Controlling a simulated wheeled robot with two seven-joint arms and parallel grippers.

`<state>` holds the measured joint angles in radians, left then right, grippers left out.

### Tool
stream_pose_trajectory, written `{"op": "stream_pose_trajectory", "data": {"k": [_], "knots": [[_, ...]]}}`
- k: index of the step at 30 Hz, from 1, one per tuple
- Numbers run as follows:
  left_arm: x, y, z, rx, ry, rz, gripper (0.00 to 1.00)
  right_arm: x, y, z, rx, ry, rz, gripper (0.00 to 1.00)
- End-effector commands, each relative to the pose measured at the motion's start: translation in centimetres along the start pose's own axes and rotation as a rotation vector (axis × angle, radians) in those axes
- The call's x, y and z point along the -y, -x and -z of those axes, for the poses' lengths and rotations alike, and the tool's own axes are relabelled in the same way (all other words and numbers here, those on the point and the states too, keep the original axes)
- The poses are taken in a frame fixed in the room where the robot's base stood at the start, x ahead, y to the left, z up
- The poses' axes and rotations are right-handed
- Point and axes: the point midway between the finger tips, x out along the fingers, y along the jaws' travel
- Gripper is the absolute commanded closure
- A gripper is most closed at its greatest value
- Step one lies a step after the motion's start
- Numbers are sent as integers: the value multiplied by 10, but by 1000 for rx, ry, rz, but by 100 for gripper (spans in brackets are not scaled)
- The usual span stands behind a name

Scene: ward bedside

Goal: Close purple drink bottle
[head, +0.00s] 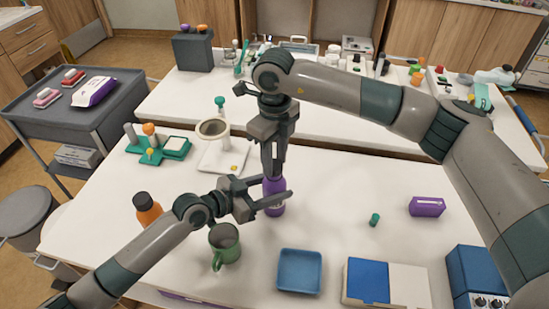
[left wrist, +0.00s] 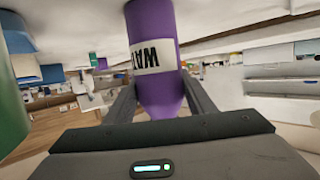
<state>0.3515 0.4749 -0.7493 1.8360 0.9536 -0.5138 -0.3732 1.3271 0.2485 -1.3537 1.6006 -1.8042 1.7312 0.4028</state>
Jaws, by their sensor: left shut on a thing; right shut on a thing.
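The purple drink bottle (head: 274,205) stands upright near the middle of the near table. It also shows in the left wrist view (left wrist: 158,95), with a white label. My left gripper (head: 262,197) is shut around the bottle's body from the left. Its two fingers (left wrist: 160,100) flank the bottle in the left wrist view. My right gripper (head: 272,168) points straight down from above, directly over the bottle, shut at its top. The fingers hide the bottle's mouth, and I cannot make out a cap between them.
A green mug (head: 224,246) and an orange bottle (head: 147,209) stand to the left. A blue tray (head: 300,271) lies in front. A small green piece (head: 375,219) and a purple box (head: 427,207) lie to the right. A white stand (head: 222,156) is behind.

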Motion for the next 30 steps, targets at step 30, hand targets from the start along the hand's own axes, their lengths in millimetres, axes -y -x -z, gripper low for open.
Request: {"op": "stream_pose_trajectory", "data": {"k": [30], "knots": [[0,0,-1,2,1,0,100,0,-11,0,0,-7,0,88]]}}
